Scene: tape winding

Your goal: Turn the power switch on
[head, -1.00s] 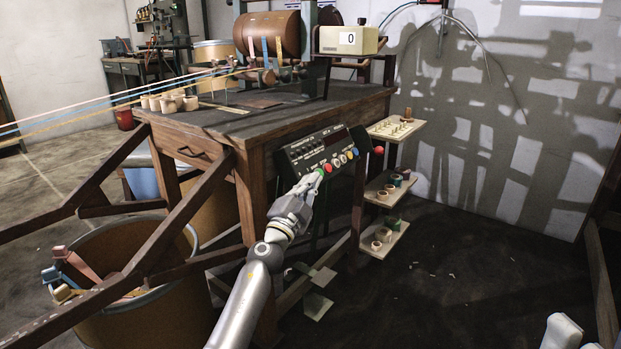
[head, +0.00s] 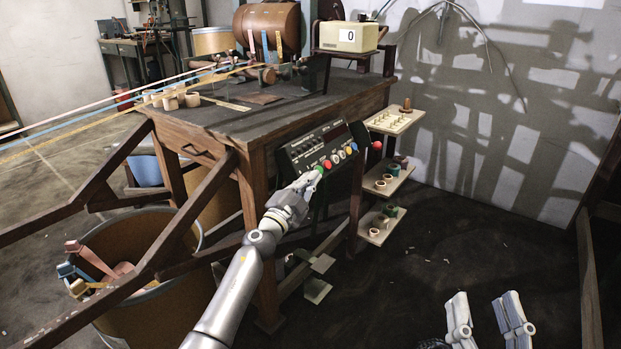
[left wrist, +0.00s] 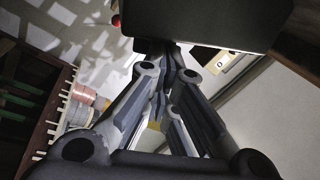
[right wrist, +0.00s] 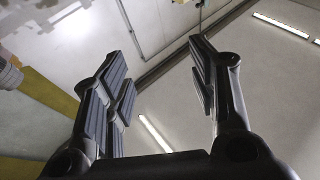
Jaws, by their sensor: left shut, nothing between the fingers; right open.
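The black control panel (head: 306,150) is on the front side of the wooden bench, with a row of coloured buttons including a red one (head: 327,164) and a blue one (head: 354,147). A green button (head: 319,169) is at the row's left end. No label is readable, so I cannot tell which control is the power switch. My left gripper (head: 314,178) is shut and empty, its tips at or just below the green button; contact is unclear. In the left wrist view its fingers (left wrist: 168,62) meet beneath a dark box (left wrist: 205,22). My right gripper (head: 484,296) is open and empty, low at the right.
Shelves (head: 396,121) with small parts stand right of the panel. A bin (head: 180,310) is at lower left.

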